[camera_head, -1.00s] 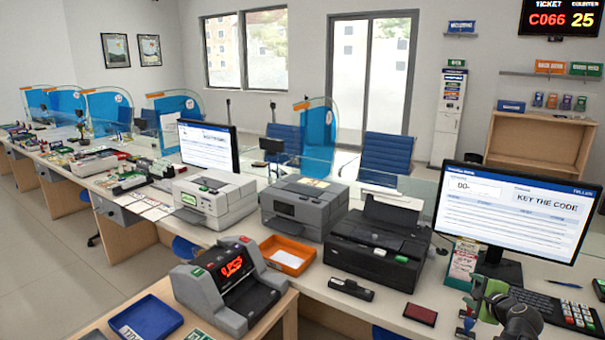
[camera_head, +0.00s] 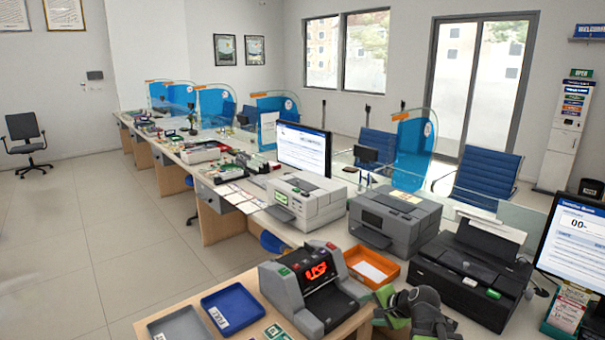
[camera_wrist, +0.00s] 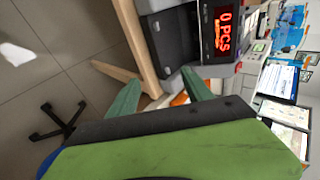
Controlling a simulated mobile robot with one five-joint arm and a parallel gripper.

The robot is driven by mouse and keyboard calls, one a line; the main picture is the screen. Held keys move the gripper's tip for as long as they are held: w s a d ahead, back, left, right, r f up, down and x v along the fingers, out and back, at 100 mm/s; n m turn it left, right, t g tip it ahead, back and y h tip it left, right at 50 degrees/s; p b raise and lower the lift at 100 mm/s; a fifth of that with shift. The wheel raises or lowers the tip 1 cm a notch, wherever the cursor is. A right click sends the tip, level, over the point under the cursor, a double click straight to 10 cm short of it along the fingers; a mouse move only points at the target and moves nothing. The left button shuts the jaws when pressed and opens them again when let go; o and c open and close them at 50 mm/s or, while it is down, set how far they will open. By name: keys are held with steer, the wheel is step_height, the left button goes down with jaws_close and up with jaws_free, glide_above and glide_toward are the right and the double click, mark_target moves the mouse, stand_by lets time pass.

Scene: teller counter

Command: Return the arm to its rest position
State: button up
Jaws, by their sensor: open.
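My arm shows at the bottom of the head view, in front of the side table and the counter, with green and dark grey links. In the wrist view my gripper (camera_wrist: 162,92) has its two green fingers spread apart, with nothing between them. Past the fingers, the banknote counting machine (camera_wrist: 222,35) and the wooden edge of its table (camera_wrist: 140,50) show sideways. The fingertips appear apart from them. In the head view the fingertips cannot be made out.
The banknote counter (camera_head: 318,285) stands on a small wooden table with a blue tray (camera_head: 233,306) and a grey tray (camera_head: 180,326). An orange tray (camera_head: 392,275), printers (camera_head: 470,275) and monitors line the counter. Open floor (camera_head: 150,250) lies to the left.

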steer(key=s+a+f+n+g+h+p, duration=0.1)
steer(key=s+a+f+n+g, duration=0.1)
steer(key=s+a+n, duration=0.3)
steer(key=s+a+f+n+g, duration=0.2)
steer(key=a+g, duration=0.1)
steer(key=a, duration=0.3)
steer(key=s+d+f+n+g+h, duration=0.1)
steer(key=s+d+n+g+h, duration=0.1)
steer(key=s+d+n+h, duration=0.1)
steer(key=s+d+n, duration=0.1)
steer(key=s+d, duration=0.1)
steer(key=s, duration=0.1)
steer(key=shift+s+f+g, duration=0.25)
steer(key=shift+s+g, duration=0.15)
